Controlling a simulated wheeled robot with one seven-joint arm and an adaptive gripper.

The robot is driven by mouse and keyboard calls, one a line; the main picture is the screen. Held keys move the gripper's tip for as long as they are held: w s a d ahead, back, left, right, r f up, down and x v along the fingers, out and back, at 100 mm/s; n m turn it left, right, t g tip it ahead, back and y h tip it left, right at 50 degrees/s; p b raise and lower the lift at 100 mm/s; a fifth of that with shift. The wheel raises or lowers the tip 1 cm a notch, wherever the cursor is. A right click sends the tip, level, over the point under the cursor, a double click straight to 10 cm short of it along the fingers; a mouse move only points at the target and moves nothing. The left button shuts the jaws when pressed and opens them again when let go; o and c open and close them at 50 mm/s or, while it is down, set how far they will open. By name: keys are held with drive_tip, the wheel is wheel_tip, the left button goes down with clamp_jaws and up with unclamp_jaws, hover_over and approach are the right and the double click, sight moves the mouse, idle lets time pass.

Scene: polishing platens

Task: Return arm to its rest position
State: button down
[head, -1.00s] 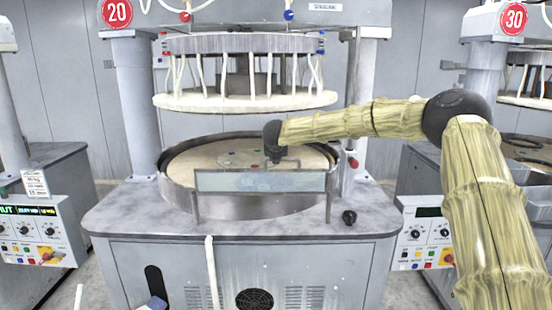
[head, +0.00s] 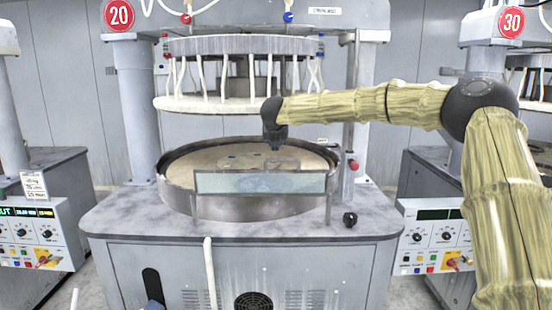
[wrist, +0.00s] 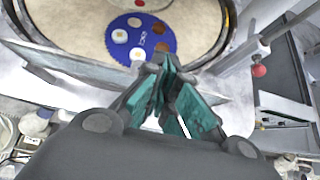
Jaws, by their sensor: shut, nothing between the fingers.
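My arm (head: 360,105) wears a yellowish ribbed cover and reaches in from the right in the head view. My gripper (head: 275,146) hangs downward over the round platen, above the clear guard. In the wrist view my gripper (wrist: 170,68) has its dark fingers with teal pads together at the tips, holding nothing. A blue disc (wrist: 140,38) with white and brown round pieces lies on the platen beyond the fingertips. The platen (head: 190,168) is beige inside a metal rim.
The upper plate (head: 245,103) hangs above the platen, just left of and behind my gripper. A clear guard (head: 260,183) stands at the front rim. A post (head: 362,90) and red button (head: 353,165) stand to the right. Another machine (head: 430,170) is at the right.

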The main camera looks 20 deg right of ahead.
drive_tip(key=s+a+f+n, duration=0.1)
drive_tip(key=a+f+n, duration=0.4)
drive_tip(key=f, duration=0.5)
drive_tip(key=s+a+f+n, duration=0.1)
drive_tip(key=a+f+n, duration=0.35)
drive_tip(key=f, duration=0.55)
drive_tip(key=s+a+f+n, duration=0.3)
drive_tip(key=s+f+n, duration=0.15)
drive_tip(key=f, duration=0.45)
drive_tip(key=s+a+f+n+g+y, duration=0.1)
drive_tip(key=s+a+f+n, duration=0.25)
drive_tip(key=s+f, duration=0.4)
drive_tip(key=s+a+f+n, duration=0.3)
drive_tip(key=s+f+n, duration=0.15)
drive_tip(key=f, duration=0.65)
drive_tip(key=s+a+f+n+g+y, duration=0.15)
drive_tip(key=s+f+n, duration=0.35)
drive_tip(key=s+f, duration=0.5)
drive_tip(key=s+a+f+n+g+y, duration=0.15)
drive_tip(key=s+f+n, duration=0.4)
drive_tip(key=s, duration=0.75)
drive_tip(key=s+f+n+g, duration=0.2)
drive_tip(key=s+n, duration=0.2)
drive_tip(key=s, duration=0.9)
drive_tip(key=s+d+f+n+g, duration=0.1)
drive_tip(key=s+n+g, duration=0.2)
drive_tip(key=s, duration=1.1)
drive_tip(key=shift+d+f+n+g+b, duration=0.2)
drive_tip(key=shift+f+n+g+b, duration=0.15)
drive_tip(key=shift+n, duration=0.1)
